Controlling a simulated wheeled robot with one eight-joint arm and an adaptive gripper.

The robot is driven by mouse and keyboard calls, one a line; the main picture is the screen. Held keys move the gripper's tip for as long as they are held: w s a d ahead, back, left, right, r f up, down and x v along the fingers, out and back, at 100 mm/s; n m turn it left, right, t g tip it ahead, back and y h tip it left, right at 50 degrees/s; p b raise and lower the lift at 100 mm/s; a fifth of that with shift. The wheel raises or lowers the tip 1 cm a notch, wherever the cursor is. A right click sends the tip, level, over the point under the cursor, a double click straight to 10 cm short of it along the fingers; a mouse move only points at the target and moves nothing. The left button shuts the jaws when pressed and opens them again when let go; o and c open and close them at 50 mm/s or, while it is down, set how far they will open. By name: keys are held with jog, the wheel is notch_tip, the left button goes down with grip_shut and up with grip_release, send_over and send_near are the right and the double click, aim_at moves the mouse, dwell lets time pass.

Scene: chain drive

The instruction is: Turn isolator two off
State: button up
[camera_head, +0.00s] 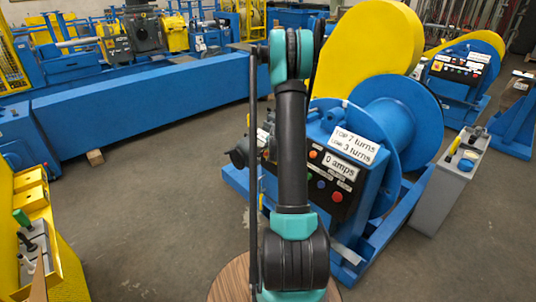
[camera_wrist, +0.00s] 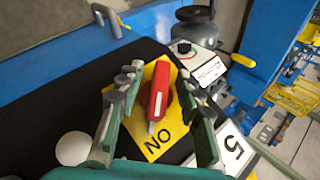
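A red rotary isolator handle (camera_wrist: 159,92) sits on a yellow plate (camera_wrist: 148,137) in the wrist view. Its white-marked end points at lettering that reads "NO" in the picture, which fits "ON" seen upside down. A white label (camera_wrist: 233,148) with one large digit lies to the lower right; I cannot read the digit surely. My gripper (camera_wrist: 160,80) is open, with one finger on each side of the handle. Gaps show between the fingers and the handle. In the head view my arm hides the gripper and the handle.
A white knob (camera_wrist: 74,148) stands left of the plate. A small box with a black knob (camera_wrist: 184,47) is above it. In the head view, a control panel (camera_head: 337,192) and a blue spool (camera_head: 385,120) stand right of my arm. Floor (camera_head: 150,205) is clear to the left.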

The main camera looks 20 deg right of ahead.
grip_shut()
dwell(0.5)
jog(key=n+g, duration=0.2)
jog(key=g, duration=0.1)
jog(key=shift+n+g, duration=0.3)
jog(key=shift+g, duration=0.1)
jog(key=n+g+h, duration=0.1)
jog(key=n+g, duration=0.1)
jog(key=g, duration=0.1)
jog(key=shift+g, duration=0.4)
jog(key=n+g+h, duration=0.1)
jog(key=n+g, duration=0.1)
jog(key=g, duration=0.1)
jog(key=shift+s+n+h, duration=0.1)
jog(key=shift+n+h, duration=0.3)
jog(key=shift+n+g+h, duration=1)
jog(key=shift+n+g, duration=0.1)
jog(key=shift+g, duration=0.3)
jog(key=shift+s, duration=0.1)
